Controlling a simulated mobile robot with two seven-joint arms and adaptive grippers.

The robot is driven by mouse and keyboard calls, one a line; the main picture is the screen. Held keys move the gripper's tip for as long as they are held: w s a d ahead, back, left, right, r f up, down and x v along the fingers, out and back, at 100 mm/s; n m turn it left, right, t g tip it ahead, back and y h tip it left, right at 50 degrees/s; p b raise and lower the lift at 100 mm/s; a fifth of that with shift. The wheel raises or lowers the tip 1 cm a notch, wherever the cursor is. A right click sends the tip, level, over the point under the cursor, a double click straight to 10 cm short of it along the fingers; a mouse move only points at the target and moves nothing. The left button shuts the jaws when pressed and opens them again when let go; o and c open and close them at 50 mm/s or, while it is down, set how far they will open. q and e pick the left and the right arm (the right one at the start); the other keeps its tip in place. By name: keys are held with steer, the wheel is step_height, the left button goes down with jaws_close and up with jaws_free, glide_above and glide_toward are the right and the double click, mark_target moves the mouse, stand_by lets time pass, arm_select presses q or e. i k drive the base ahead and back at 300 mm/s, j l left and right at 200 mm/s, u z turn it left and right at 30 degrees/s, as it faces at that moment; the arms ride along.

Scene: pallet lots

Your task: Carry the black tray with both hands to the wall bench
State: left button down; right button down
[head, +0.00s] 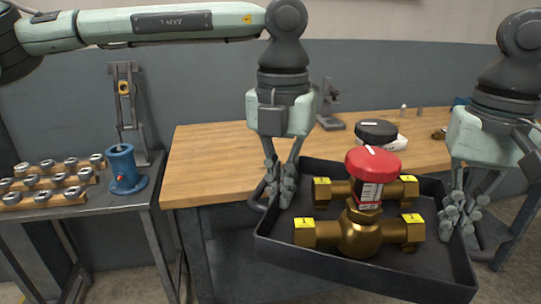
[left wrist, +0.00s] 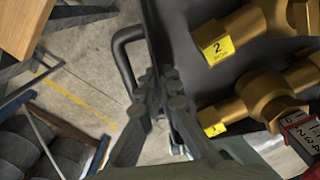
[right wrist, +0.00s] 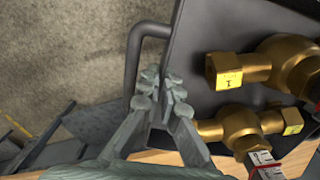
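The black tray (head: 360,272) is held up in front of the wooden wall bench (head: 215,165), overlapping its front edge in the head view. Brass valves (head: 358,235) with yellow number tags lie in it; one has a red cap (head: 372,163). My left gripper (head: 285,190) is shut on the tray's left side, by the handle; in the left wrist view its fingers (left wrist: 160,100) pinch the tray wall beside the handle (left wrist: 125,50). My right gripper (head: 462,218) is shut on the right side; its fingers (right wrist: 160,95) pinch the wall beside the other handle (right wrist: 140,50).
A black-capped object (head: 376,132) and a grey stand (head: 330,108) sit on the bench behind the tray. Small brass parts (head: 438,133) lie at its right. The bench's left part is clear. A side table with a blue fixture (head: 124,170) and racks of fittings (head: 45,185) stands left.

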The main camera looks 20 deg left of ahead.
mark_target(243, 160)
steer(key=u, duration=0.8)
steer(key=i+l+u, duration=0.25)
steer(key=i, duration=0.15)
steer(key=i+l, duration=0.2)
steer(key=i, duration=0.2)
steer(key=i+l, duration=0.15)
steer(key=i, duration=0.2)
